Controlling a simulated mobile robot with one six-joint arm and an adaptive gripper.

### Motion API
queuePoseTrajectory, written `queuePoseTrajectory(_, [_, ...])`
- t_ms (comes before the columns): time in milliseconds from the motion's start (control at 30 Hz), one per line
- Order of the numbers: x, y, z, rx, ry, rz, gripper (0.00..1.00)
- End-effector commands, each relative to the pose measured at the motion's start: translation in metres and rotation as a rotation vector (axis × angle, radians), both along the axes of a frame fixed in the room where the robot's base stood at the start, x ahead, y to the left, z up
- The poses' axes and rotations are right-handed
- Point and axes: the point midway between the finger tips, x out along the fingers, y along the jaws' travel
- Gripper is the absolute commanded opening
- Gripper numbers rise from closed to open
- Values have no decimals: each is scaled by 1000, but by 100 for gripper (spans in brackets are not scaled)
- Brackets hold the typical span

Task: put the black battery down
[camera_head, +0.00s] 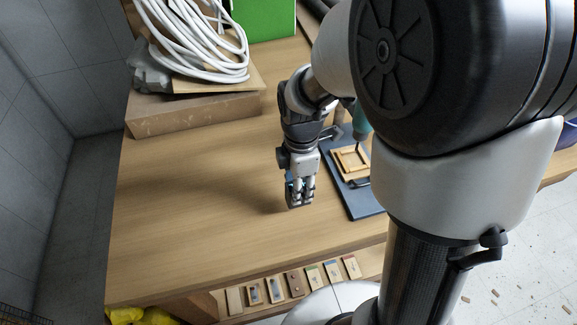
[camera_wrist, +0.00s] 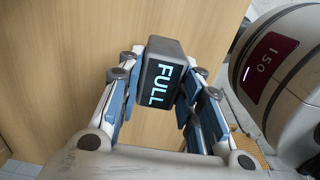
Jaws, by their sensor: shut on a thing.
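The black battery (camera_wrist: 160,80) is a dark block with light "FULL" lettering on its face. It sits between the blue-padded fingers of my gripper (camera_wrist: 162,98) in the wrist view, gripped on both sides. In the head view my gripper (camera_head: 299,196) is over the wooden table (camera_head: 190,200), left of a dark board. The battery is mostly hidden by the fingers there. I cannot tell whether it touches the tabletop.
A dark board (camera_head: 366,204) with a small wooden frame (camera_head: 350,161) lies right of my gripper. A coiled white hose (camera_head: 200,50) rests on a cardboard box (camera_head: 190,112) at the back left. Several small samples (camera_head: 293,283) line the front shelf. The left tabletop is clear.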

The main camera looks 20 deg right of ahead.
Motion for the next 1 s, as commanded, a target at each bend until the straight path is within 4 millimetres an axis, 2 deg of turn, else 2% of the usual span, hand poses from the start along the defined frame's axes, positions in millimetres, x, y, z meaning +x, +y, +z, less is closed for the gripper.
queuePoseTrajectory(33, [0, 0, -7, 0, 0, 0, 0])
queuePoseTrajectory(267, [0, 0, -23, 0, 0, -1, 0])
queuePoseTrajectory(467, [0, 0, -53, 0, 0, -1, 0])
queuePoseTrajectory(867, [1, 0, -58, 0, -2, -1, 0])
queuePoseTrajectory(900, [0, 0, -58, 0, -1, -1, 35])
queuePoseTrajectory(1000, [0, 0, -57, 0, -1, -1, 42])
